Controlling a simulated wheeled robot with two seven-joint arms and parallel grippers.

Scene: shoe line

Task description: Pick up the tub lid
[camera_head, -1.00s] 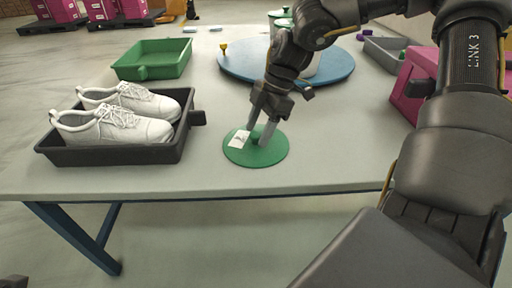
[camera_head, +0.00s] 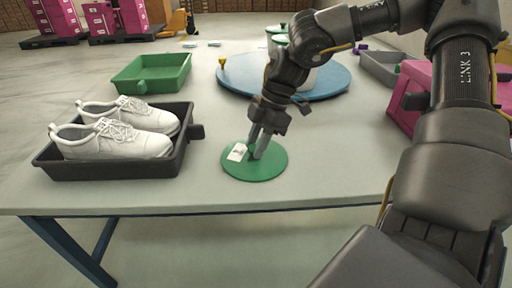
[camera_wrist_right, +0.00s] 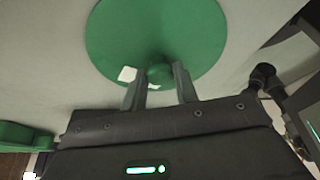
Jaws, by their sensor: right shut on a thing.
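The tub lid (camera_head: 268,170) is a round green disc with a small knob and a white label, lying near the front edge of the table. It also shows in the right wrist view (camera_wrist_right: 190,35), with the knob (camera_wrist_right: 160,74) between the fingers. My right gripper (camera_head: 256,150) reaches down from above and is shut on the lid's knob. In the right wrist view the right gripper (camera_wrist_right: 158,80) has one finger on each side of the knob. Whether the lid is lifted off the table cannot be told. My left gripper is not in view.
A black tray (camera_head: 110,170) with white shoes (camera_head: 118,140) stands left of the lid. A green tray (camera_head: 152,74) is behind it. A blue round turntable (camera_head: 235,82) with a pale tub is at the back. A pink box (camera_head: 412,95) is at the right. Bare table lies around the lid.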

